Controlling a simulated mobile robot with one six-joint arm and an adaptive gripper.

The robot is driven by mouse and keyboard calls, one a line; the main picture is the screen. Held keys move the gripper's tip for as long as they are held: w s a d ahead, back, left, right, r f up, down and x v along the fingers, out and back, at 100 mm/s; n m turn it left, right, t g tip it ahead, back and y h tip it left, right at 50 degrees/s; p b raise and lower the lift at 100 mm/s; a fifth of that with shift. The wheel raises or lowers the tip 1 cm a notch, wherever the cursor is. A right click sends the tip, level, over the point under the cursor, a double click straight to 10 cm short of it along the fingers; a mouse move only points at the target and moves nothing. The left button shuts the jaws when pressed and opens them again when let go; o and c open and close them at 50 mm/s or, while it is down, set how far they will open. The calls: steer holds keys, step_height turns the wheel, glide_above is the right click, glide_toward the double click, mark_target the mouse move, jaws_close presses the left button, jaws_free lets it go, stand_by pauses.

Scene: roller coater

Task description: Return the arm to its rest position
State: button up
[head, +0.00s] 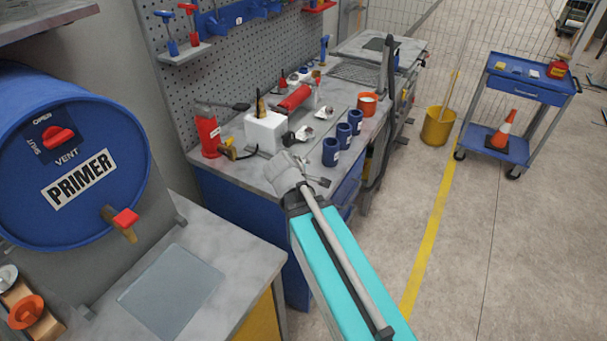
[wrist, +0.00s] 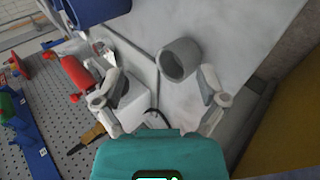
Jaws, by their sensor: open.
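My gripper (wrist: 158,84) is open in the wrist view, with its two grey fingers spread wide apart and nothing held between them. A hollow grey cylinder (wrist: 181,60) shows beyond and between the fingers, over the grey bench top. In the head view my teal arm reaches from the lower right to the bench. Its far end is a grey mass (head: 285,172) at the bench's front edge, where I cannot separate gripper from cylinder.
On the bench are a white block (head: 265,131), a red cylinder (head: 294,98), a red bottle (head: 208,134), blue cups (head: 331,152) and an orange can (head: 367,104). A cart (head: 525,80) and yellow bucket (head: 438,127) stand right, with open floor nearby.

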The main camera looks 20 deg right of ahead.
stand_by(0.5)
steer(key=shift+s+d+f+m+g, duration=0.1)
steer(key=shift+s+f+m+g, duration=0.2)
steer(key=shift+s+m, duration=0.1)
steer(key=s+f+m+g+y, duration=0.1)
steer(key=s+f+m+g, duration=0.1)
steer(key=s+m, duration=0.1)
steer(key=s+f+m+g+y, duration=0.1)
steer(key=s+m, duration=0.1)
steer(key=shift+s+f+y, duration=0.2)
steer(key=shift+f+y, duration=0.05)
steer(key=shift+y, duration=0.05)
steer(key=shift+s+a+f+m+g+y, duration=0.2)
steer(key=shift+s+a+m+g+y, duration=0.15)
steer(key=shift+s+m+g+y, duration=0.35)
steer(key=shift+s+a+f+m+g+y, duration=0.3)
steer(key=shift+s+a+m+g, duration=0.15)
steer(key=shift+s+m, duration=0.55)
steer(key=shift+s+a+f+m+g+y, duration=0.15)
steer(key=shift+s+a+m+g+y, duration=0.15)
steer(key=shift+s+m+g+y, duration=0.5)
